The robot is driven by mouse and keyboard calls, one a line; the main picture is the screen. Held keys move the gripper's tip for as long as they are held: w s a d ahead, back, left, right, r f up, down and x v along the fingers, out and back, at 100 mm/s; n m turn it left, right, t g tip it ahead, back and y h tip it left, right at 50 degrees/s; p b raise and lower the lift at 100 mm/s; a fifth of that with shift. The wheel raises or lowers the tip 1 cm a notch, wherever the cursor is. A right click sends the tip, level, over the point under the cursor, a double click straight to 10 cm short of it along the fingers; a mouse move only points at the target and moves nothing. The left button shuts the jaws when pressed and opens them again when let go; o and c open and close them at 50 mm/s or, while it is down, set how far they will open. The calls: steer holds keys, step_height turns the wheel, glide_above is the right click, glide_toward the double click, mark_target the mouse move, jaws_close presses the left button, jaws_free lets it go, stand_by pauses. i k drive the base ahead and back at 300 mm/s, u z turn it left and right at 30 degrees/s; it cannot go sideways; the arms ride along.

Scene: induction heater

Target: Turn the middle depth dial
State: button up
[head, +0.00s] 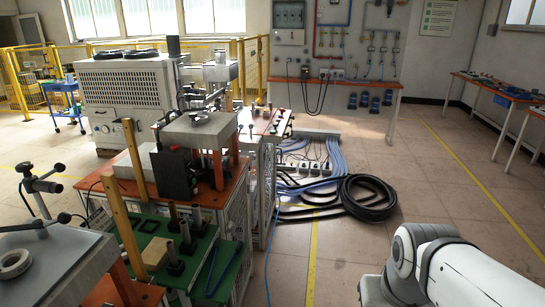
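A large light-grey vented machine (125,85) stands at the left behind the work benches. Its lower front has small round parts, too small to tell apart. A grey block fixture (200,130) with a dark ring on top stands on the orange-topped bench, with a black box (175,172) beside it. I cannot make out which part, if any, is the middle depth dial. My gripper is out of view; only white links of my arm show at the lower right, apart from the benches.
A green tray (205,258) with several upright dark pegs lies at the front left. Grey fixtures with handles (45,185) stand at the left edge. Coiled black hoses (367,198) and cables lie on the floor. The tiled floor right of the hoses is clear.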

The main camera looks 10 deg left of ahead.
mark_target(227, 175)
steer(key=u, duration=0.25)
steer(key=i, duration=1.35)
steer(key=u, duration=0.75)
steer(key=k, duration=0.9)
steer(key=u, duration=0.2)
steer(key=i, duration=0.9)
steer(key=z, duration=0.1)
